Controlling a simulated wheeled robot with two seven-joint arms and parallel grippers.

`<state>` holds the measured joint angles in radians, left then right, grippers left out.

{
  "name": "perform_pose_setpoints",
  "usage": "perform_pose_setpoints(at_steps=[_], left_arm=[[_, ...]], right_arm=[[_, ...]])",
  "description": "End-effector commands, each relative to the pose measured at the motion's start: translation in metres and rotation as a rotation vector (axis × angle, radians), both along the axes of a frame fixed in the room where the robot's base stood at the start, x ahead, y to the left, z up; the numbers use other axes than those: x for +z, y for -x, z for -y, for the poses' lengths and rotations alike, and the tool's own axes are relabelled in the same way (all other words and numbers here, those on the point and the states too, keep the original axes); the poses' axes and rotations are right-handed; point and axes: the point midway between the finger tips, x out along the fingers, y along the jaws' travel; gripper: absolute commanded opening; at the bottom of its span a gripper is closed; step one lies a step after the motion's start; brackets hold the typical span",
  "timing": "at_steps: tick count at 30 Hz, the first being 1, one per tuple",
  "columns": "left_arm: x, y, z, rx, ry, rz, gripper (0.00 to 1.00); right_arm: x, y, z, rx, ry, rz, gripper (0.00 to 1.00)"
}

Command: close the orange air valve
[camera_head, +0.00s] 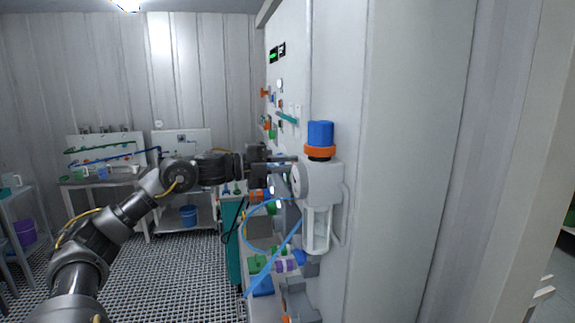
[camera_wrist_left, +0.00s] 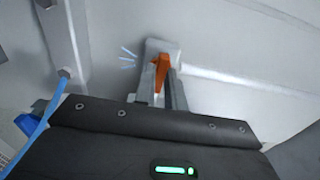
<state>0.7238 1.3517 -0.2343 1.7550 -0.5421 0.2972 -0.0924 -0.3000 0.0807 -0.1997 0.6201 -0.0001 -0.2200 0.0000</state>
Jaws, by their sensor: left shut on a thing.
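The orange air valve handle (camera_wrist_left: 160,72) shows in the left wrist view, in front of a small pale block on the white wall panel. My left gripper (camera_wrist_left: 160,84) is shut on this handle, one grey finger on each side of it. In the head view my left gripper (camera_head: 288,165) reaches in from the left to the panel, its fingertips partly hidden by the white air regulator (camera_head: 322,185). The valve handle cannot be made out there. My right gripper is not in view.
The regulator, with a blue knob (camera_head: 320,132), an orange ring and a round gauge, stands close to the gripper on the right. Blue tubing (camera_head: 272,258) loops below. Carts with equipment (camera_head: 105,180) stand at the back left. The grated floor (camera_head: 170,265) at left is largely clear.

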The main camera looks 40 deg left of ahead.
Motion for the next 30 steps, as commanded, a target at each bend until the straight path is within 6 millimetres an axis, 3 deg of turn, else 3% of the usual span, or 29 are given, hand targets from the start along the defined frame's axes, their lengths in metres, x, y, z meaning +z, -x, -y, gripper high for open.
perform_pose_setpoints(at_steps=[2,3,8,20,30], left_arm=[[-0.003,0.000,0.001,-0.003,-0.002,-0.005,0.00],[-0.003,0.000,0.001,-0.003,-0.002,-0.005,0.13],[-0.002,0.000,0.001,-0.003,-0.001,-0.004,0.34],[-0.005,0.006,-0.005,0.002,-0.001,-0.003,0.34],[-0.013,0.048,-0.032,0.001,-0.007,-0.003,0.34]], right_arm=[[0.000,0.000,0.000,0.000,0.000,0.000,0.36],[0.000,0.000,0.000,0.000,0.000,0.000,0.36],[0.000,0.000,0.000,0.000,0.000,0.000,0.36],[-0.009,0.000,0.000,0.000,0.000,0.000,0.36],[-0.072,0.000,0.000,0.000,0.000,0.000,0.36]])
